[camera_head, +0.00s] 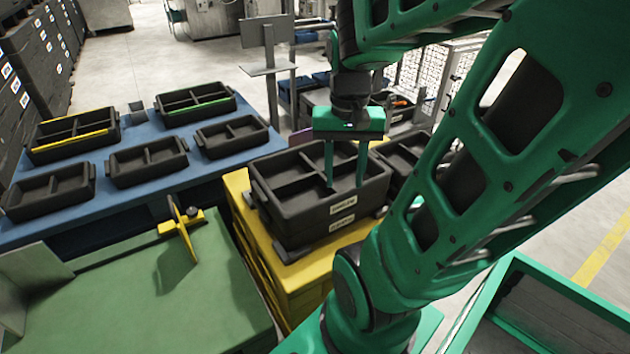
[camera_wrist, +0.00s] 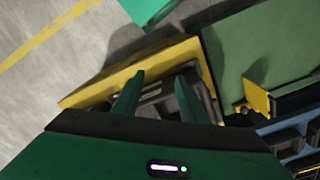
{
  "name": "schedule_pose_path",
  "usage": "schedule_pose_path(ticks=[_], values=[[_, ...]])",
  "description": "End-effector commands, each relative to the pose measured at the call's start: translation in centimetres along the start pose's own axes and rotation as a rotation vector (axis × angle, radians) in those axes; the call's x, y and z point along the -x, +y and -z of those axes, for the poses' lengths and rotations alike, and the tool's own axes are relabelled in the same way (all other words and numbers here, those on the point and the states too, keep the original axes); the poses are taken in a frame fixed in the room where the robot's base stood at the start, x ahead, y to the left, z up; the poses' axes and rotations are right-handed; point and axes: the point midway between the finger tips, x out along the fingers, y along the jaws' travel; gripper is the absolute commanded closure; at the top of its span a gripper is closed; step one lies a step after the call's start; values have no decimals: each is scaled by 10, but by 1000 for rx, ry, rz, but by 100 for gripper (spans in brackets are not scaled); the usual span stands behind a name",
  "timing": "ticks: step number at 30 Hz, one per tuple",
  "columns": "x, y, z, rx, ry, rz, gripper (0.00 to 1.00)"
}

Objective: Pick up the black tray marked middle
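A black divided tray (camera_head: 273,196) sits on top of another black tray (camera_head: 290,241) on a yellow stand. Each has a pale label on its front side; the lettering is too small to read, so I cannot tell which is marked middle. My gripper (camera_head: 346,184) points down over the right part of the upper tray. Its two green fingers are apart, the left one reaching down into the tray's opening. In the wrist view the fingers are spread with a gap between them, and part of a black tray (camera_wrist: 205,92) shows beyond. I cannot tell whether they touch the tray.
Several black trays stand on a blue table (camera_head: 105,205) at the left. Another black tray (camera_head: 402,150) is close at the right. A green table (camera_head: 215,290) with a yellow bracket (camera_head: 180,228) is in front. A grey post with a plate (camera_head: 268,70) stands behind.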

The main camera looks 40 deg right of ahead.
Motion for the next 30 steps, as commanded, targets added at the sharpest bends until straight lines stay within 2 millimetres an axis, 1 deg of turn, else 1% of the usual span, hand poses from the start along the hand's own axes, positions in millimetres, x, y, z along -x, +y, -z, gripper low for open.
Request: schedule_pose_path(ticks=[1,5,9,12,15,18,21,23,26,30], values=[[-2,2,16,-83,-9,-7,61],[-12,3,56,-299,-25,-6,61],[-28,9,99,-523,-52,12,61],[-42,15,127,-673,-76,33,61],[-56,21,149,-800,-101,56,61],[-66,26,165,-895,-120,78,61],[-72,30,174,-954,-133,91,61],[-75,30,177,-972,-138,97,61],[-84,30,179,-986,-142,99,61],[-105,26,176,-984,-143,98,61]])
